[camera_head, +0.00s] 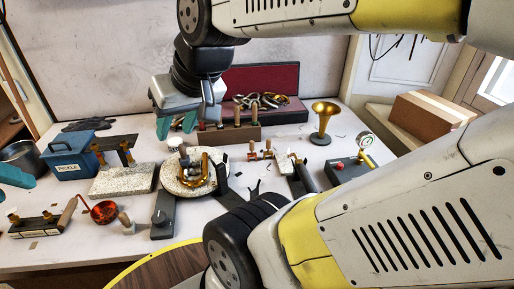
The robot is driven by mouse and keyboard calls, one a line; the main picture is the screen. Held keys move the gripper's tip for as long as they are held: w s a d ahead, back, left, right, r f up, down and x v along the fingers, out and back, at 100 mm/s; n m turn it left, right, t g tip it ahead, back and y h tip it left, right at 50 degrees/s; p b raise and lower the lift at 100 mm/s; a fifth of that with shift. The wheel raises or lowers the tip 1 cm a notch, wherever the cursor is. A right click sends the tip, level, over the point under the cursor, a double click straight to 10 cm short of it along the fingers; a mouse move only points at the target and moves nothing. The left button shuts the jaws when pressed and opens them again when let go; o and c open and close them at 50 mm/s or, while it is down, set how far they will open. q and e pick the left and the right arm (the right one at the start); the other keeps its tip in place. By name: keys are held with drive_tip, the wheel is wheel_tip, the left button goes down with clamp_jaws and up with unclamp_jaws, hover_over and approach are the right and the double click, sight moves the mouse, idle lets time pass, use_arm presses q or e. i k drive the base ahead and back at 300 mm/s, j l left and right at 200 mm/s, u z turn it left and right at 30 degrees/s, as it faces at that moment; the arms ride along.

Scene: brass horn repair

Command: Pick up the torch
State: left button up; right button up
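My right gripper (177,124) hangs above the back left part of the white bench, its teal fingertips apart with nothing seen between them. It is above and left of the round stone plate (205,183), which carries a brass U-shaped tube (196,172). I cannot pick out the torch with certainty. Small brass and red fittings (262,153) and a dark stand (301,178) lie right of the plate. A teal tip at the left edge appears to be my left gripper (14,177); most of it is out of frame.
My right arm hides the front right.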

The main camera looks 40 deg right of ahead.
sight(309, 185)
drive_tip(key=z, duration=0.45)
drive_tip(key=l+z, duration=0.15)
drive_tip(key=z, duration=0.8)
drive_tip(key=l+z, duration=0.1)
drive_tip(key=z, duration=0.35)
drive_tip(key=u, duration=1.3)
drive_tip(key=z, duration=1.3)
drive_tip(key=k+j+u, duration=0.35)
